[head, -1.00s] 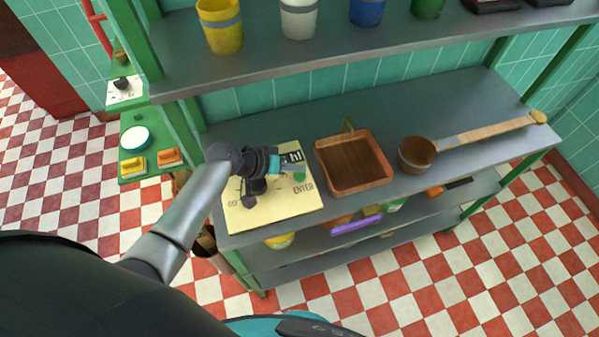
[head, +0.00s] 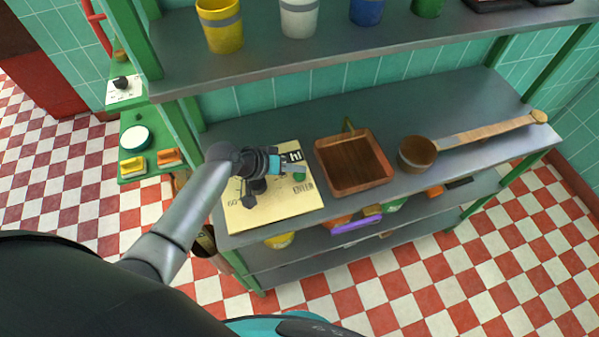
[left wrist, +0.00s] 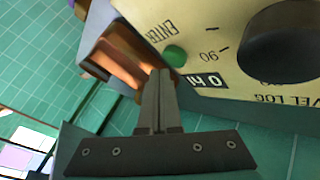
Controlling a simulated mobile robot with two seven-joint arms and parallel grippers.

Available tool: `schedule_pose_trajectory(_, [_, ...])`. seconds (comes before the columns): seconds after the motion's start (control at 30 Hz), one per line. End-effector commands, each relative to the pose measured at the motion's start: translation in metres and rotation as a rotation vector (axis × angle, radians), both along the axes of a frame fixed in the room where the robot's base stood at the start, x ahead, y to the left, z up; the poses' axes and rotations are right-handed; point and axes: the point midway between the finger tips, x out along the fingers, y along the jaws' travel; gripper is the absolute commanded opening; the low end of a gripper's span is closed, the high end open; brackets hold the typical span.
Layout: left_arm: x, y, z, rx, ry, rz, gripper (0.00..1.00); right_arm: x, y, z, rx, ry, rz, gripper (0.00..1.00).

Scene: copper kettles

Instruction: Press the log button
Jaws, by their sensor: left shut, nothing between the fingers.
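The log panel (head: 290,205) is a cream plate on the middle shelf, with a dark knob (left wrist: 282,42), a small display (left wrist: 206,80) and the words LEVEL LOG. Its round green button (head: 299,174), marked ENTER, also shows in the left wrist view (left wrist: 174,55). My left gripper (head: 287,167) is over the panel, close beside the button. In the left wrist view its shut, empty fingertips (left wrist: 160,73) appear just short of the button, which stays uncovered. I cannot tell the exact gap. My left arm hides part of the panel in the head view. My right gripper is out of view.
A square copper pan (head: 354,162) stands just right of the panel, close to my fingers. A long-handled copper ladle (head: 417,154) lies further right. Several cups, including a yellow one (head: 220,26), stand on the shelf above.

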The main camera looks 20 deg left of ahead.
Motion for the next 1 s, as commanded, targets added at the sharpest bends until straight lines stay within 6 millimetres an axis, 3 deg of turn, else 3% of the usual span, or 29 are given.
schedule_pose_trajectory(1.0, [0.0001, 0.0001, -0.0116, 0.001, -0.001, -0.001, 0.0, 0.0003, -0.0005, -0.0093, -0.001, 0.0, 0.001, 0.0])
